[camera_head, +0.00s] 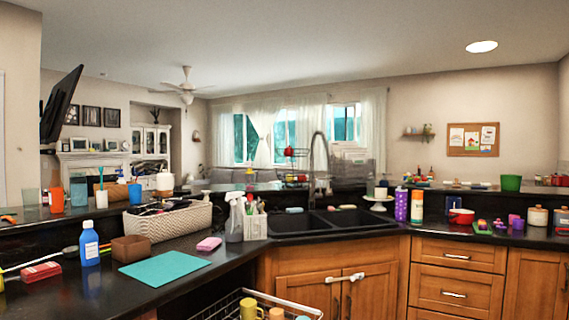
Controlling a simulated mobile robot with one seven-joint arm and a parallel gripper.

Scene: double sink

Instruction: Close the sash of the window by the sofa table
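A window (344,124) with bright blue-green panes is in the far wall, beyond the counter. More panes (285,128) of it show further left, between white curtains (263,138). The curtains cover parts of the frame, and it is too far off to tell how any sash stands. A grey sofa (228,176) is below the window, partly hidden by the raised counter. I cannot make out a sofa table. My gripper is not in view.
A dark counter with a double sink (318,222) and tall faucet (313,160) stands between here and the window. Wooden cabinets (335,290) fill its front. A wire rack (235,303) with cups is at the bottom. The counter holds a woven basket (168,222) and a teal mat (165,268).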

